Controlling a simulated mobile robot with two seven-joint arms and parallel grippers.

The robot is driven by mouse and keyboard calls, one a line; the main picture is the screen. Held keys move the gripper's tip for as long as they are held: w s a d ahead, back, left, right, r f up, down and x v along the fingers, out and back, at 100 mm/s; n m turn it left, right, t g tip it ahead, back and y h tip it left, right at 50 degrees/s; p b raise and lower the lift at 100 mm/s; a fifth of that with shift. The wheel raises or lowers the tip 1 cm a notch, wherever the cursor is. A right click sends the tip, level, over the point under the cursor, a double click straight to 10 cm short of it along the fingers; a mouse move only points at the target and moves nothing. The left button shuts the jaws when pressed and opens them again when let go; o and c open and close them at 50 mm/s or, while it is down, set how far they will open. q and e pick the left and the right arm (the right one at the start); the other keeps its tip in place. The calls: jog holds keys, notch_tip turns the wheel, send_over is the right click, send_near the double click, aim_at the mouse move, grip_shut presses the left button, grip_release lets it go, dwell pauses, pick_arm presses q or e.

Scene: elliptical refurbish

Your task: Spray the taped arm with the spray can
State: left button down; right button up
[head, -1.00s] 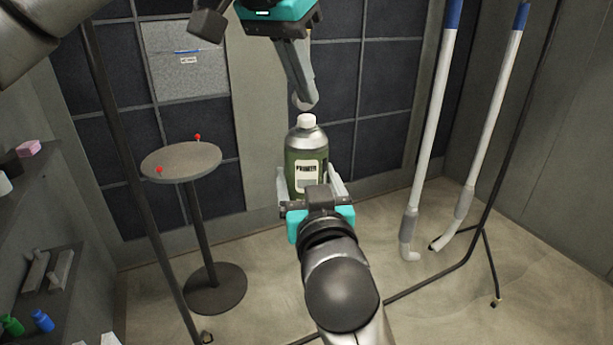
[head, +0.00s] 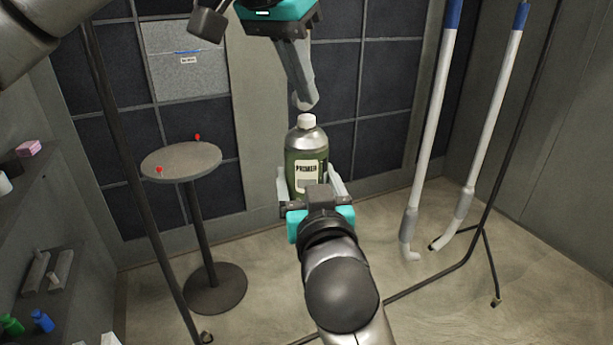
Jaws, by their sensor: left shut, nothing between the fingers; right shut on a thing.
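A green spray can (head: 306,158) with a white top and a label reading "PRIMER" is upright in the middle of the head view. My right gripper (head: 312,190) is shut on its lower part, from the near side. My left gripper (head: 305,103) points down just above the white top, shut and empty. I cannot tell whether its fingertips touch the top. Two long white arms hang at the right: one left arm (head: 430,130) and one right arm (head: 488,125). Both have blue upper ends and grey sections near their curved lower ends.
A dark stand frame (head: 470,250) stands around the hanging arms, its foot on the floor. A round table (head: 182,162) with two red pins is at the left. A shelf (head: 45,225) with small bottles runs along the left wall. A panelled wall is behind.

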pick_arm(q)
jog(key=shift+f, duration=0.2)
jog(key=shift+f, duration=1)
jog(key=shift+r, duration=2.6)
jog(key=v, duration=1.2)
jog(key=shift+w, duration=0.1)
